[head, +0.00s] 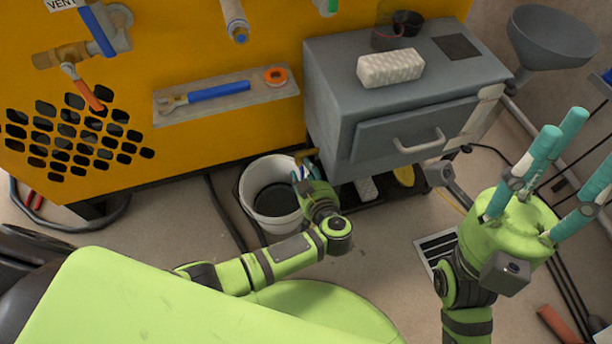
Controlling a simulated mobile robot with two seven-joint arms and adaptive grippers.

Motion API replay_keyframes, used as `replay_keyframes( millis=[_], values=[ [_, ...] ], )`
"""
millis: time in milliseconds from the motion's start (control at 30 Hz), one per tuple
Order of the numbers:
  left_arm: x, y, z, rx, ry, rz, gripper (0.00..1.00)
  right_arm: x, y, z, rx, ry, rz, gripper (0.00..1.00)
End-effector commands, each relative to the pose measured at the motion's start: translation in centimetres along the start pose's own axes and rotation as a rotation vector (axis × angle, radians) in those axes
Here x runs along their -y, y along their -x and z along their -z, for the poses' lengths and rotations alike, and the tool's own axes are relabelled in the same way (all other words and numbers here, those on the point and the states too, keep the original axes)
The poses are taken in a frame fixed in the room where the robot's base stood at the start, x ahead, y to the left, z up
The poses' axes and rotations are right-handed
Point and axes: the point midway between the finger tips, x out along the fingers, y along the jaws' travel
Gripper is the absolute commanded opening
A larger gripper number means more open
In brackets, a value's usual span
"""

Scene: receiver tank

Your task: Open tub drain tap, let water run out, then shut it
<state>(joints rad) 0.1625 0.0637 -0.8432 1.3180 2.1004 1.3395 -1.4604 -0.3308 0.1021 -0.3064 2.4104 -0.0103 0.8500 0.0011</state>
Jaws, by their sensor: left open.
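A small brass fitting (306,154), which looks like a tap, shows low by the yellow machine and the grey cabinet, above a white bucket (270,216). The bucket stands on the floor, and its inside looks dark; I cannot tell if it holds water. My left gripper (303,172) is open at the bucket's right rim, just below the brass fitting. I cannot tell whether they touch, and the gripper partly hides the spot. The fitting's handle position is unclear. My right gripper (562,172) is open and empty, its teal fingers spread, at the right of the view.
The yellow machine (190,140) carries an orange-handled valve (84,88) and a blue-handled vent valve (98,30). A shelf (225,107) holds a wrench and tape. The grey cabinet (335,120) stands right of the bucket. A funnel (553,38) is at upper right. Hoses lie on the floor.

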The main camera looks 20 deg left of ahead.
Motion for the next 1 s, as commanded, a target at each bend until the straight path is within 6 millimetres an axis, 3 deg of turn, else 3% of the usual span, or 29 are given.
replay_keyframes(
  millis=[167,300,667,1000],
  values=[
    [0.0,0.0,0.0,0.000,0.000,-0.001,0.41,0.0,-0.1,0.0,-0.001,0.000,0.000,0.41],
    [0.0,0.0,0.0,0.000,0.000,-0.001,0.00,0.0,-0.1,0.0,-0.001,0.000,0.000,0.41],
    [0.0,0.2,0.1,0.003,0.015,-0.006,0.00,0.2,-0.8,-0.3,0.027,0.001,0.007,0.41],
    [0.2,0.6,0.5,0.012,0.176,-0.070,0.00,3.1,-3.9,-3.5,0.365,-0.003,0.082,0.41]
  ],
)
